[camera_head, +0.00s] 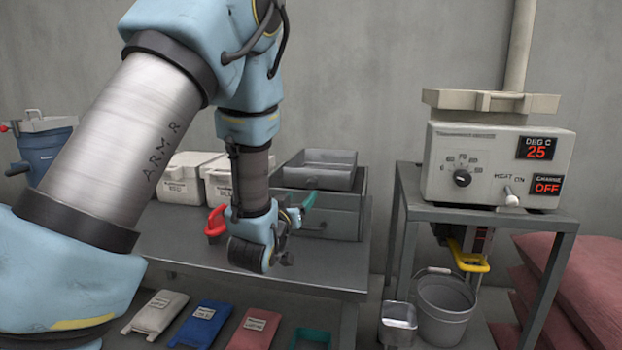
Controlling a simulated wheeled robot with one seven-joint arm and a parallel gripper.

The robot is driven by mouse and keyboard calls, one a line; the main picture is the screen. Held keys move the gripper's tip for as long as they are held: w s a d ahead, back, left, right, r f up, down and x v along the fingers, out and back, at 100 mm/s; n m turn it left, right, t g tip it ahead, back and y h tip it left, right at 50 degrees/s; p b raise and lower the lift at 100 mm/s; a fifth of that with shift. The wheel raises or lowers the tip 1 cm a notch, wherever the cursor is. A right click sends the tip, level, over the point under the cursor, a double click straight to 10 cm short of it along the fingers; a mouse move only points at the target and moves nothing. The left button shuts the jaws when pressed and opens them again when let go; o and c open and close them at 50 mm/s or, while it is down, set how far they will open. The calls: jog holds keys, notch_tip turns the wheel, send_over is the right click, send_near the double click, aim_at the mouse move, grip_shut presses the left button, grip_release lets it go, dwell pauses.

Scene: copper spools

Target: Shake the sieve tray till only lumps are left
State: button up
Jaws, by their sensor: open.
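A shallow grey metal tray (318,170), which looks like the sieve tray, rests on top of a grey box (345,214) at the back right of the metal table. Its mesh and any lumps or powder in it cannot be made out. My gripper (284,254) hangs in front of the box, low over the table and apart from the tray. It holds nothing that I can see. A red handle (215,222) and a teal handle (309,201) show on either side of my wrist; what they belong to is partly hidden.
White lidded bins (182,180) stand behind my arm. A heater unit (490,165) with "25" and "OFF" displays sits on a stand at right, above a metal bucket (446,305). Labelled coloured packs (203,323) lie below the table. The table's front (190,245) looks clear.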

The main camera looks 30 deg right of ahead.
aim_at(311, 186)
jog(key=p+x, duration=0.2)
jog(key=x, duration=0.8)
jog(key=shift+w+d+f+p, duration=0.1)
jog(key=shift+d+p, duration=0.1)
jog(key=shift+p, duration=0.2)
grip_shut()
dwell(0.9)
